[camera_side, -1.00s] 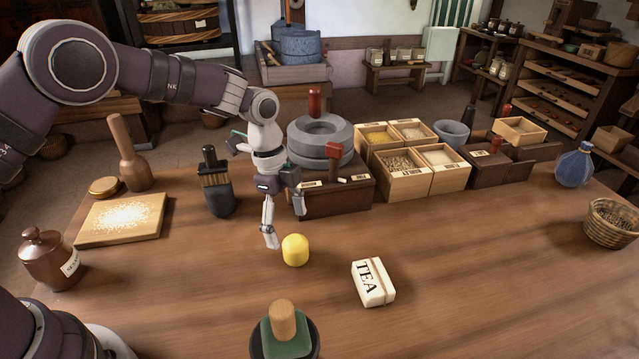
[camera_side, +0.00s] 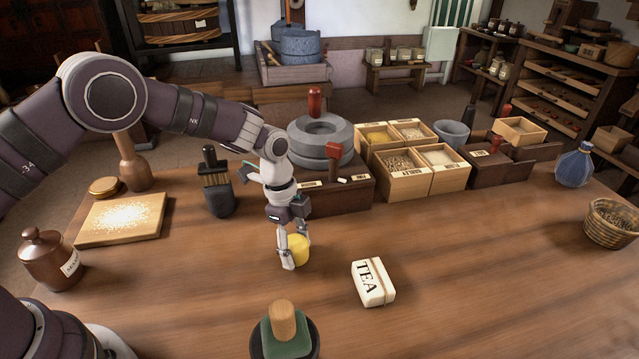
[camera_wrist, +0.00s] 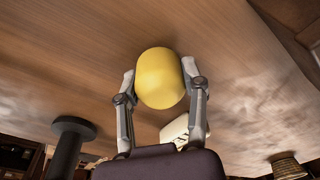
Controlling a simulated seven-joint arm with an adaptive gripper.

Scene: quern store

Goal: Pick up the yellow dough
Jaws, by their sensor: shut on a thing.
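The yellow dough (camera_side: 301,247) is a small rounded yellow lump on the wooden table, in the middle of the side view. My gripper (camera_side: 295,258) is down around it, and one finger hides part of its left side. In the wrist view the dough (camera_wrist: 160,80) sits between the two fingertips of my gripper (camera_wrist: 160,84), with a finger against each side. The gripper is shut on it. The dough appears to be resting on the table.
A green-and-wood handled object (camera_side: 284,330) stands in front. The table's right side is fairly clear.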

